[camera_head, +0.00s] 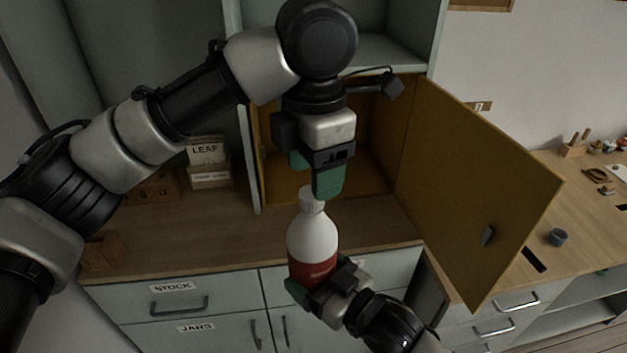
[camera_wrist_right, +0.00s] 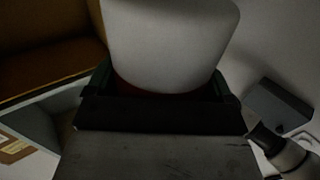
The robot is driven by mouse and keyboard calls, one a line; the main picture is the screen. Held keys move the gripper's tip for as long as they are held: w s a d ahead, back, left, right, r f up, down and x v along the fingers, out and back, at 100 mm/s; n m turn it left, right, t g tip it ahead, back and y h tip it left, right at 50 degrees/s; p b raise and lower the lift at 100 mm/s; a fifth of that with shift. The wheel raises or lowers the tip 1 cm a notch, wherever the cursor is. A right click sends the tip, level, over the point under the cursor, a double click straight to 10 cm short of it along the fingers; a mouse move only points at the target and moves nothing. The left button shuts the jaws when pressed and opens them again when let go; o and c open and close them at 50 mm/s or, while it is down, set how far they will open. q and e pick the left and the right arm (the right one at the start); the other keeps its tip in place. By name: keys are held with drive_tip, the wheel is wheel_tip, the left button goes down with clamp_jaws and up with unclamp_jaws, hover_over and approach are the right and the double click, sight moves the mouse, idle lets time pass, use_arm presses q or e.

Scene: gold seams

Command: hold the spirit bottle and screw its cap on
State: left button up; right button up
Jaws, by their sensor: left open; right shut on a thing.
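The spirit bottle (camera_head: 313,238) is white with a red lower band and stands upright in front of the counter. My right gripper (camera_head: 318,283) is shut on its lower part. In the right wrist view the bottle's white body (camera_wrist_right: 170,40) fills the top middle between the fingers. The grey-white cap (camera_head: 311,199) sits at the top of the bottle's neck; I cannot tell how tightly it is seated. My left gripper (camera_head: 314,176) is open, pointing down with green fingertips just above the cap. Any contact with the cap is hard to tell.
An open wooden cabinet door (camera_head: 478,190) stands to the right of the bottle. The wooden counter (camera_head: 200,232) lies behind. A box labelled LEAF (camera_head: 207,155) is at the back left.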

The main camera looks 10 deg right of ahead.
use_arm(q)
drive_tip(key=shift+r, duration=0.75)
drive_tip(key=shift+c, duration=0.2)
